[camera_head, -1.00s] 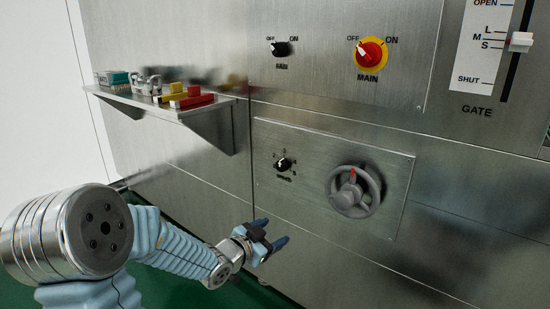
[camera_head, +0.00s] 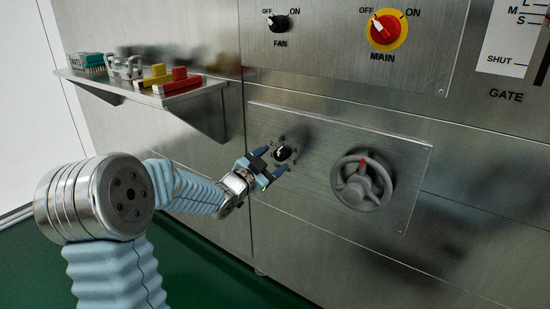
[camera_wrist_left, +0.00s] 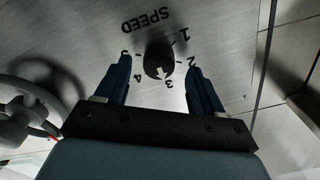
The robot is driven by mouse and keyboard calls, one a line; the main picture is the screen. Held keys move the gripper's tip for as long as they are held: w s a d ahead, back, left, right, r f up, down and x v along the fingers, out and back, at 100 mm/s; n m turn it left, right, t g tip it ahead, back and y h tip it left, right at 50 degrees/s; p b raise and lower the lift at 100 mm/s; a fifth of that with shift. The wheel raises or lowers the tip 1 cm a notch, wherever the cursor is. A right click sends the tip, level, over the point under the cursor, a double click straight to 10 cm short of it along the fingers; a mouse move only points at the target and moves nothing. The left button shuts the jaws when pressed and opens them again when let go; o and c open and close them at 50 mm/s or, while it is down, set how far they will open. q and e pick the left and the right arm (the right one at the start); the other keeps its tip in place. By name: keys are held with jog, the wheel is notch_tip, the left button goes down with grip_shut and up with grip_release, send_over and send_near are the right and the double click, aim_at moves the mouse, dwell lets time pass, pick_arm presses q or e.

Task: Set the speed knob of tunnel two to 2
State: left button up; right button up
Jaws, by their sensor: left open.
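The black SPEED knob (camera_head: 283,153) sits on the lower steel panel, left of the grey handwheel. In the left wrist view the knob (camera_wrist_left: 157,58) appears upside down, with printed numbers 1 to 5 around it. Its white pointer mark is turned roughly toward the 3. My left gripper (camera_head: 272,163) is open in front of the panel at the knob. In the wrist view its two blue fingers stand on either side of the knob, with a gap on each side. I cannot tell how far the fingertips are from the panel. My right gripper is not in view.
The grey handwheel (camera_head: 362,181) with a red mark sticks out right of the knob. Above are the FAN knob (camera_head: 279,22), the red and yellow MAIN switch (camera_head: 385,30) and the GATE scale. A steel shelf (camera_head: 190,98) with small items juts out at the upper left.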

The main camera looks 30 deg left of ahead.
pick_arm(q)
jog(key=shift+w+d, duration=0.1)
jog(key=shift+w, duration=0.95)
jog(key=shift+c, duration=0.3)
jog(key=c, duration=1)
jog(key=shift+n, duration=0.3)
